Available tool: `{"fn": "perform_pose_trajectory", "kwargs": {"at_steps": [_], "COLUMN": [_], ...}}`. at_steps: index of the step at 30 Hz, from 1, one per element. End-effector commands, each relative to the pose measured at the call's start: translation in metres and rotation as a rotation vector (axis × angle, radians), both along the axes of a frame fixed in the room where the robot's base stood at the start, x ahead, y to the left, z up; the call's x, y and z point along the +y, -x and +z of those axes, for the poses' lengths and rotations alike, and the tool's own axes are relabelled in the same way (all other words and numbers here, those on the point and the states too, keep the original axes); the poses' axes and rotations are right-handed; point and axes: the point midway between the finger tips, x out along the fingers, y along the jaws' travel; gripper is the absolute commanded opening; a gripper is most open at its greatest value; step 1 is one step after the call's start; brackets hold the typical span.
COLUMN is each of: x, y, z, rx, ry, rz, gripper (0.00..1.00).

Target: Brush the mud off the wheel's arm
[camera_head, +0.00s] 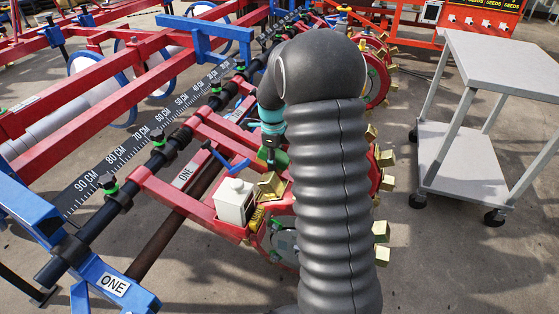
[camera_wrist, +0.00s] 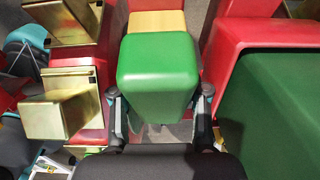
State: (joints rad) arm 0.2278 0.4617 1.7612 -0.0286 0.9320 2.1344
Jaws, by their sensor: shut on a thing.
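My gripper (camera_head: 272,145) points down over the nearest punch wheel, mostly hidden behind my dark arm. In the wrist view my gripper (camera_wrist: 160,115) has its two fingers closed on the sides of a green block (camera_wrist: 158,75), which looks like the brush's handle. A tan strip (camera_wrist: 157,24) shows just beyond it, perhaps the brush's lower part. The same green block shows in the head view (camera_head: 276,159). I cannot make out mud; contact between brush and arm is unclear.
A white box (camera_head: 235,201) stands on the red arm. Brass punch cups (camera_wrist: 70,110) are close at left in the wrist view; a large red-rimmed green part (camera_wrist: 280,110) is close at right. A grey trolley (camera_head: 465,165) stands at right, with open floor before it.

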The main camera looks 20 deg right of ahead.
Motion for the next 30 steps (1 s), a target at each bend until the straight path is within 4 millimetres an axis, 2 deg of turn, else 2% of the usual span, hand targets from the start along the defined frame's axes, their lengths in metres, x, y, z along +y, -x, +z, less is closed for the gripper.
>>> {"fn": "perform_pose_trajectory", "kwargs": {"at_steps": [6,17,30], "x": [0.009,0.008,-0.001], "y": [-0.008,-0.008,0.001], "z": [0.005,0.007,0.041], "rx": [0.001,0.000,0.001], "ry": [-0.002,-0.001,-0.001], "rz": [0.000,-0.001,-0.002], "gripper": [0.18,0.17,0.17]}}
